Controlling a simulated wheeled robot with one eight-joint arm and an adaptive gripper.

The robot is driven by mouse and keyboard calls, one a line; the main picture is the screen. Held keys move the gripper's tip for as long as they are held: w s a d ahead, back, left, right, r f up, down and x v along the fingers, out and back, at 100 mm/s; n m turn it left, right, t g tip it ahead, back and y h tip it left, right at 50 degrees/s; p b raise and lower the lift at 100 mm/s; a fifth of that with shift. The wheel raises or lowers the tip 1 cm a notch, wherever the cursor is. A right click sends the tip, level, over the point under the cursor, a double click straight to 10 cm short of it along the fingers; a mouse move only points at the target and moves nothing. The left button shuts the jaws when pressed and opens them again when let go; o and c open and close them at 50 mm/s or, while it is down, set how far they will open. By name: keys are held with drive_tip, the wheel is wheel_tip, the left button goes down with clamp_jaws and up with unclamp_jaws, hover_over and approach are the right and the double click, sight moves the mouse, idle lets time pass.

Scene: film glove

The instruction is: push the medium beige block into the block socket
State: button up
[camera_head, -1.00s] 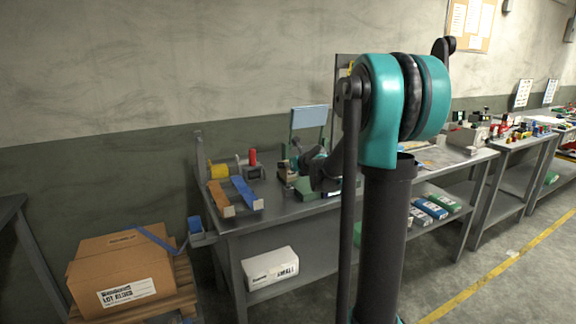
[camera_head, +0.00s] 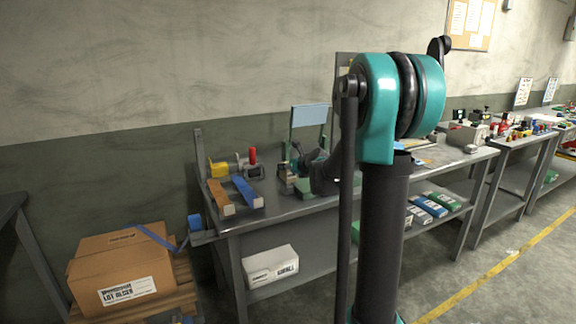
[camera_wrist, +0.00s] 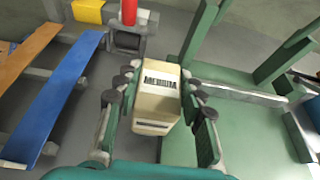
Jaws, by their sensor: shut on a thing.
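The medium beige block (camera_wrist: 158,92) shows in the wrist view, with dark lettering on its face. My gripper (camera_wrist: 157,88) is shut on it, with a dark-padded finger on each side. In the head view my gripper (camera_head: 300,162) is small and partly hidden by my arm, over the bench near the green fixture; the block cannot be made out there. A green fixture (camera_wrist: 240,120) with upright posts lies close to the right of the block in the wrist view. I cannot tell which part, if any, is the block socket.
An orange-brown strip (camera_wrist: 22,52) and a blue strip (camera_wrist: 62,95) lie to the left. A yellow part (camera_wrist: 88,10) and a red cylinder (camera_wrist: 129,10) on a holder stand beyond them. A cardboard box (camera_head: 118,268) sits on a pallet left of the bench (camera_head: 290,210).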

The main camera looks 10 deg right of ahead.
drive_tip(key=shift+f, duration=1.2)
drive_tip(key=o, duration=1.3)
drive_tip(key=shift+o, duration=0.2)
drive_tip(key=shift+s, duration=0.1)
drive_tip(key=v, duration=1.2)
